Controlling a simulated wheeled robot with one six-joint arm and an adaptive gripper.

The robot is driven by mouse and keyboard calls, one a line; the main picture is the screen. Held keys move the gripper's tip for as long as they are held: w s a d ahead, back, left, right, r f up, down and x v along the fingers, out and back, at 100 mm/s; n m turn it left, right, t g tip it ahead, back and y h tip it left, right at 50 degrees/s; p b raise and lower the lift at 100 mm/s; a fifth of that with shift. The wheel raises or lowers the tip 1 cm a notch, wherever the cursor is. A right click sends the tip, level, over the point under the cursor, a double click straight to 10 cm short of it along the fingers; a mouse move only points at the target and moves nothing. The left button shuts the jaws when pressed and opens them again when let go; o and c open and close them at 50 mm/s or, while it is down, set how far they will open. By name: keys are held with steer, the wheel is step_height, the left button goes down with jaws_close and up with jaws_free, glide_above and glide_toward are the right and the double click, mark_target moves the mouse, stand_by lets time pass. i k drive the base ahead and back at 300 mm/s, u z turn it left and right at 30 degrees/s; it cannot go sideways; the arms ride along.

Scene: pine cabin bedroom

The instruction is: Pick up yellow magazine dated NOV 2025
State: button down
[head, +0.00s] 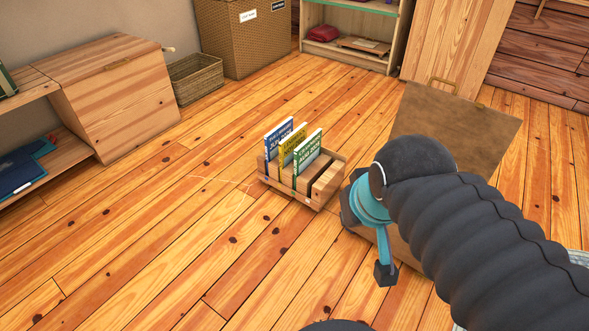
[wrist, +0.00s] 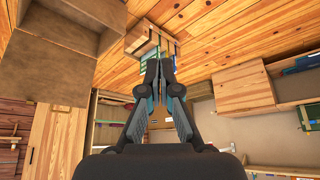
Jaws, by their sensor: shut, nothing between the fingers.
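The yellow magazine (head: 288,151) stands upright in a small wooden rack (head: 306,201), between a blue magazine (head: 275,142) and a green magazine (head: 308,153). Its neighbours partly cover it, and its date is too small to read surely. In the wrist view, the rack (wrist: 141,33) is beyond my fingertips, and the fingers partly hide the magazines. My gripper (wrist: 159,66) is shut and empty, its fingers converging in front of the rack.
An open brown box (head: 455,128) stands right of the rack, partly behind my arm. A wooden chest (head: 115,97), a low wicker basket (head: 196,80) and a tall hamper (head: 240,45) line the left and back. An open shelf (head: 350,57) stands behind. Floor left of the rack is clear.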

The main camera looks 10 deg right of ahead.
mark_target(286, 146)
steer(key=u, duration=0.2)
steer(key=i, duration=1.5)
